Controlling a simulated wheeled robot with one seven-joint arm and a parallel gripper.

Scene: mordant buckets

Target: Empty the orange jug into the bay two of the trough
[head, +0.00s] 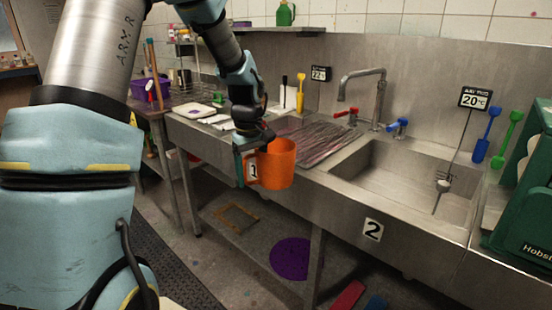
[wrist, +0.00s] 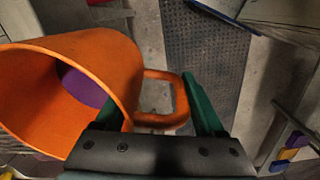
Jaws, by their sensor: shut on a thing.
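My gripper (head: 246,150) is shut on the handle of the orange jug (head: 277,165) and holds it in front of the trough's front edge, left of bay two. The jug looks about upright. In the wrist view the jug (wrist: 105,60) lies left of my gripper (wrist: 158,95), its handle between the dark green fingers. A purple patch (wrist: 84,88) shows inside its mouth, which looks like liquid; the level is hard to judge. Bay two of the trough (head: 410,185) is the open steel basin at right, above the "2" label (head: 373,229).
A tap (head: 377,95) with red and blue handles stands behind bay two. A probe (head: 442,190) on a cable hangs in its right part. A green box (head: 525,205) stands at the right. A streaked ribbed surface (head: 315,142) lies left of bay two. A purple disc (head: 290,258) lies below.

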